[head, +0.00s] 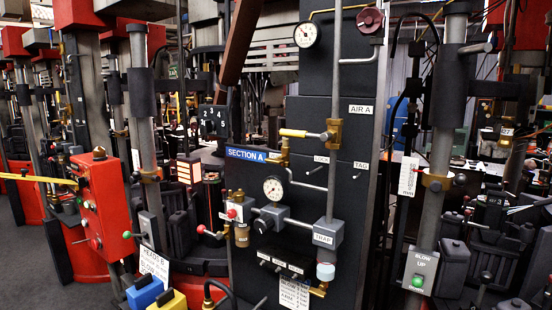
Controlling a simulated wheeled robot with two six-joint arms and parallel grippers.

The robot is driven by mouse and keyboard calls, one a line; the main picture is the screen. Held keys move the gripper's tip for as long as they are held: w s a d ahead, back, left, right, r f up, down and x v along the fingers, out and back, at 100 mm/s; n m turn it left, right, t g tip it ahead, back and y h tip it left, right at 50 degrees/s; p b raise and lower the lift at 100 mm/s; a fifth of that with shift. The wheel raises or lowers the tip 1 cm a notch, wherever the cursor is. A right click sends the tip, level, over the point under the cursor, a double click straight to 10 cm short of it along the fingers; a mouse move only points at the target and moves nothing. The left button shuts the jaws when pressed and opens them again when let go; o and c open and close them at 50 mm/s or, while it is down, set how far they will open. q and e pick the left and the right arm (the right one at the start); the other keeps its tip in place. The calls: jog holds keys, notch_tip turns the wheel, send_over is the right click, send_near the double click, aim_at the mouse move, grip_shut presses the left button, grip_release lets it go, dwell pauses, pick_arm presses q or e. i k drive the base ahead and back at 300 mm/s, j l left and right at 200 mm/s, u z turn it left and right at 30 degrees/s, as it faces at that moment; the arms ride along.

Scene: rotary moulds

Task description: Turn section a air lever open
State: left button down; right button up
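The dark section A panel (300,110) stands upright in the middle of the head view, with a blue SECTION A sign (246,154). An AIR A label (361,109) is on its upper right. Left of and below that label, a brass valve (334,132) sits on a vertical grey pipe (337,75). A lever with a yellow handle (294,133) points left from the valve, about level and crosswise to the pipe. Neither of my grippers shows in this view, and nothing touches the lever.
A pressure gauge (306,34) and a dark red round handwheel (369,20) are above. A second gauge (273,188) and a red-knobbed lever (201,229) are lower. A red control box (103,205) stands left. A grey column (435,180) with a SLOW UP box (420,268) stands right.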

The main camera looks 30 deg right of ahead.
aim_at(327, 136)
jog(key=z, duration=1.35)
jog(key=i+j+z, duration=0.1)
jog(key=j+z, duration=0.35)
jog(key=i+j+z, duration=0.1)
jog(key=j+z, duration=0.65)
jog(key=z, duration=0.15)
jog(key=k+j+z, duration=0.1)
jog(key=j+z, duration=0.35)
